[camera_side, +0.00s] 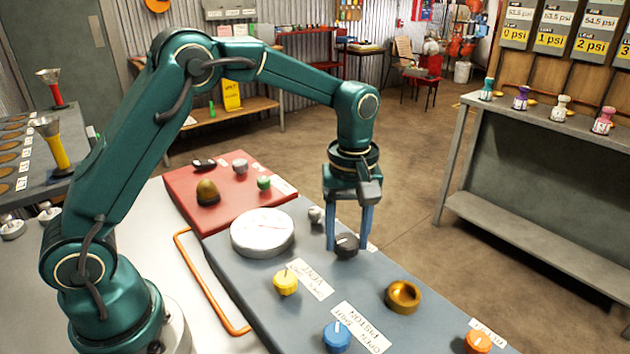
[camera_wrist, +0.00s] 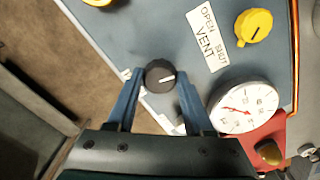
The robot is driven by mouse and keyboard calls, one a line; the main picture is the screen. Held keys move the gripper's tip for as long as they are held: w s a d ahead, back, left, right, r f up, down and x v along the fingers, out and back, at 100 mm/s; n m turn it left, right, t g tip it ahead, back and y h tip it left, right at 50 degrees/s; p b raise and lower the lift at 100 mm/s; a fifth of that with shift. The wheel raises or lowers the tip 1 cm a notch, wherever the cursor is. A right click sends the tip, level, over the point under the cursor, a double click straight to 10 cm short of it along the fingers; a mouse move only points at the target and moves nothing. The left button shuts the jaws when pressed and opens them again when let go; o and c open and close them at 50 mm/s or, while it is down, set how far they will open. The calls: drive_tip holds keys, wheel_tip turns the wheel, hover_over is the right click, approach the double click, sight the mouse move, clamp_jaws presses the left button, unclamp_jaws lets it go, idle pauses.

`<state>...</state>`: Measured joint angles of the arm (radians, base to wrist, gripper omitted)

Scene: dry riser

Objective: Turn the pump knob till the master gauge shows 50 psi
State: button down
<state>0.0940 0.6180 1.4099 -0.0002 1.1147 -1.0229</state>
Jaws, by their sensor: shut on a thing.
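The black knob (camera_side: 346,246) with a white pointer line stands on the blue-grey panel (camera_side: 375,265), and I take it to be the pump knob, though its label is hidden. It also shows in the wrist view (camera_wrist: 160,76). My gripper (camera_side: 348,240) points down over it, with its two blue fingers shut on the knob's sides. In the wrist view the knob sits between the fingertips. The white round gauge (camera_side: 262,232) lies on the panel left of the knob. It shows in the wrist view (camera_wrist: 245,106) with a red needle, but its numbers are too small to read.
A yellow knob (camera_side: 286,281) labelled VENT, a blue knob (camera_side: 337,337), a brass ring-shaped part (camera_side: 403,296) and an orange knob (camera_side: 478,341) stand nearby on the panel. A small silver knob (camera_side: 316,214) is close behind my gripper. A red panel (camera_side: 225,175) adjoins behind.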

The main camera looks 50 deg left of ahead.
sight(346, 240)
drive_tip(key=m, duration=0.4)
drive_tip(key=shift+a, duration=0.1)
drive_tip(key=m, duration=0.5)
drive_tip(key=shift+r, duration=0.1)
drive_tip(key=m, duration=0.4)
drive_tip(key=shift+m, duration=2.4)
drive_tip(key=shift+c, duration=1.4)
unclamp_jaws()
drive_tip(key=shift+r, duration=2.55)
